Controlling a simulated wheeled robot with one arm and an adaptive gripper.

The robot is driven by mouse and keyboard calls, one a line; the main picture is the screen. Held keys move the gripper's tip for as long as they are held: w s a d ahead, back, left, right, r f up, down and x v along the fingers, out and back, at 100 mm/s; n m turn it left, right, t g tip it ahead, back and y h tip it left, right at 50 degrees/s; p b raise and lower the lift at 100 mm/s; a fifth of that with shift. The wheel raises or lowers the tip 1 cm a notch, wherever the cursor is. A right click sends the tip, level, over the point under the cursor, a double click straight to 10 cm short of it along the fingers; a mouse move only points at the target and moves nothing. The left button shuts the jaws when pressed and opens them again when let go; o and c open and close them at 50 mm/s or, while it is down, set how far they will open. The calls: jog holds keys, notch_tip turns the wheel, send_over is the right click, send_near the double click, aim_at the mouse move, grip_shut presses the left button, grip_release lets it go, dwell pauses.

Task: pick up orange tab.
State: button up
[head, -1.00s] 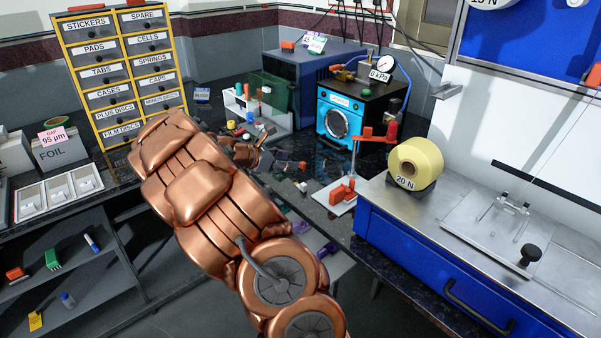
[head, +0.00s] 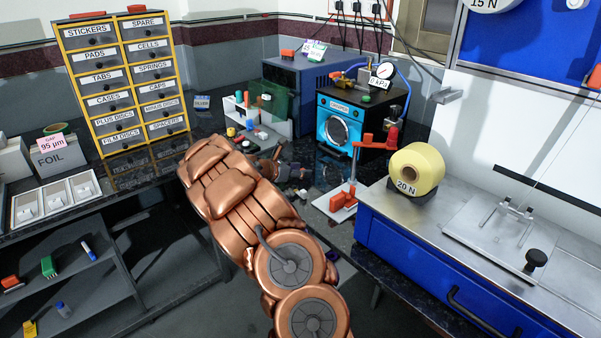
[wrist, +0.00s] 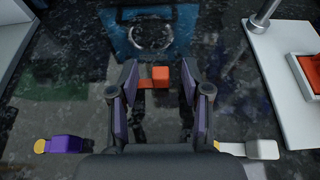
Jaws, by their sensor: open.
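The orange tab (wrist: 160,76) lies on the dark speckled bench in the wrist view, with a raised block and a thin flat strip to its left. My gripper (wrist: 158,70) is open, its two fingers on either side of the tab, with visible gaps to the block. The strip's left end comes close to the left finger. In the head view my gripper (head: 284,172) is over the bench in front of the blue machine. I cannot make out the orange tab there.
A purple-handled piece (wrist: 65,143) lies left of my gripper and a white-handled one (wrist: 262,149) right. A white-based stand with a red block (wrist: 308,70) is at right. The blue machine (head: 338,125) stands behind. A yellow roll (head: 417,167) is further right.

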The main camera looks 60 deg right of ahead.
jog(key=shift+x, duration=0.85)
jog(key=c, duration=0.9)
